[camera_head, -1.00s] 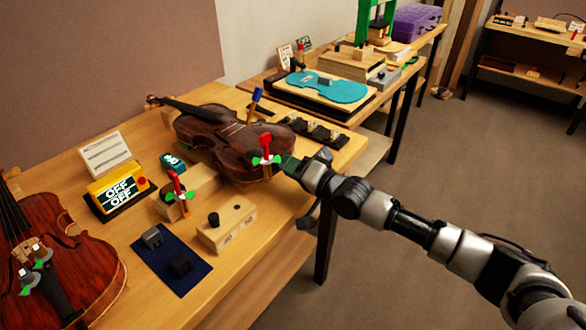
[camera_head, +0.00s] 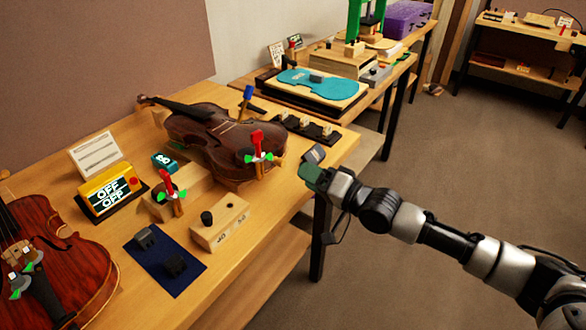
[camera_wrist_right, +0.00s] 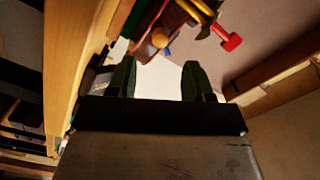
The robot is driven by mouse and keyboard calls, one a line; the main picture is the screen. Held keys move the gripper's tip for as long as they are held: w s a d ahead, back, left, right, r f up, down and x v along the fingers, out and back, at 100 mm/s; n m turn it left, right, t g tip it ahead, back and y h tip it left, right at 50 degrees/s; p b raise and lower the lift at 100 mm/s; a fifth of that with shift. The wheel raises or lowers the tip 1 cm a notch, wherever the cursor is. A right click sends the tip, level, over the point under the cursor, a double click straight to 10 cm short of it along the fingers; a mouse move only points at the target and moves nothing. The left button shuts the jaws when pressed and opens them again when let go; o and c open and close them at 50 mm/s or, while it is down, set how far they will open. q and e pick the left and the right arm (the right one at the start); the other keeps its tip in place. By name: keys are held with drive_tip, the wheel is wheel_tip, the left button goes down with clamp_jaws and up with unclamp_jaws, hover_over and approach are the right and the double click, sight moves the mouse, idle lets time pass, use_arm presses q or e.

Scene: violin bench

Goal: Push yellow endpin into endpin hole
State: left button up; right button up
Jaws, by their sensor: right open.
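The brown violin (camera_head: 205,135) lies on the bench with a red-handled clamp (camera_head: 257,140) at its near right end. In the right wrist view, a round yellowish knob (camera_wrist_right: 159,38), which looks like the endpin, shows at the violin's end. How deep it sits in the hole I cannot tell. In the head view the endpin is too small or hidden to make out. My right gripper (camera_head: 311,166) is open and empty, past the bench's right edge and apart from the violin. Its two green fingers (camera_wrist_right: 158,80) stand apart in the wrist view, below the knob.
A wooden block (camera_head: 221,222) with a black knob, a blue mat (camera_head: 165,262), a yellow device reading OFF (camera_head: 108,191) and a second red violin (camera_head: 60,245) are on the bench (camera_head: 262,235). A dark rack (camera_head: 305,130) lies behind the violin.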

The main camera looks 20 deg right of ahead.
drive_tip(key=shift+v, duration=1.45)
